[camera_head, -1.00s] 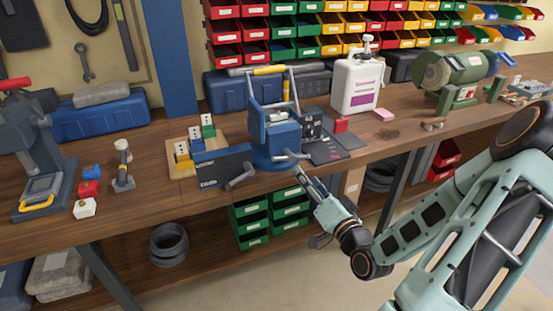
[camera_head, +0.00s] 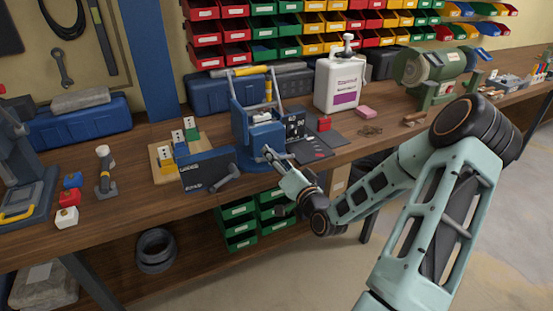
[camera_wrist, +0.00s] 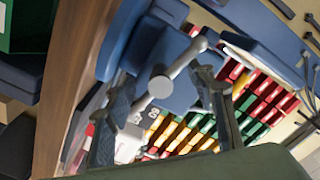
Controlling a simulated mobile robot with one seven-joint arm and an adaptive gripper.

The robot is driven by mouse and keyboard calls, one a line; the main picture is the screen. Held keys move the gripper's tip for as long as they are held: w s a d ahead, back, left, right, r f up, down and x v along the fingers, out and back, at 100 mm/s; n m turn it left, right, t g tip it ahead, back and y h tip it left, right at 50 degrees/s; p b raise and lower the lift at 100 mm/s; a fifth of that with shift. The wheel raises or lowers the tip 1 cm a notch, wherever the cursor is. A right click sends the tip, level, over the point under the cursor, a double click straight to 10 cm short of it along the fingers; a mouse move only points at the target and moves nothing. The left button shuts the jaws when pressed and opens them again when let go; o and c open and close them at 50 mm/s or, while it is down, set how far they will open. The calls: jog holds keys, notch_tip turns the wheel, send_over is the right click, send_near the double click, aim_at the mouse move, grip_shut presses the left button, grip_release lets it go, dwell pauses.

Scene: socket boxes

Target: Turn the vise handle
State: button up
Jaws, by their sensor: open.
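The blue vise (camera_head: 258,130) stands upright at the front of the workbench, just right of the picture's middle-left. Its grey handle bar is at its front, partly covered by my gripper (camera_head: 275,160) in the head view. In the wrist view the vise's blue body (camera_wrist: 172,50) lies ahead, and the grey handle (camera_wrist: 182,62) with its round hub runs slanted between the fingers. My gripper (camera_wrist: 162,88) is open, one finger on each side of the handle. I cannot tell whether either finger touches it.
A dark box with a grey lever (camera_head: 205,170) stands left of the vise. A white canister (camera_head: 338,88), a dark mat (camera_head: 318,146) and a red block (camera_head: 324,124) are to its right. A wooden board with small blocks (camera_head: 168,175) is at left. Green bins (camera_head: 240,227) sit below the bench.

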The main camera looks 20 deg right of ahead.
jog(key=shift+c, duration=0.3)
grip_shut()
jog(key=shift+f, duration=0.1)
jog(key=shift+n+b, duration=0.6)
jog(key=shift+b, duration=0.1)
jog(key=shift+d, duration=0.1)
jog(key=shift+o, duration=0.3)
grip_release()
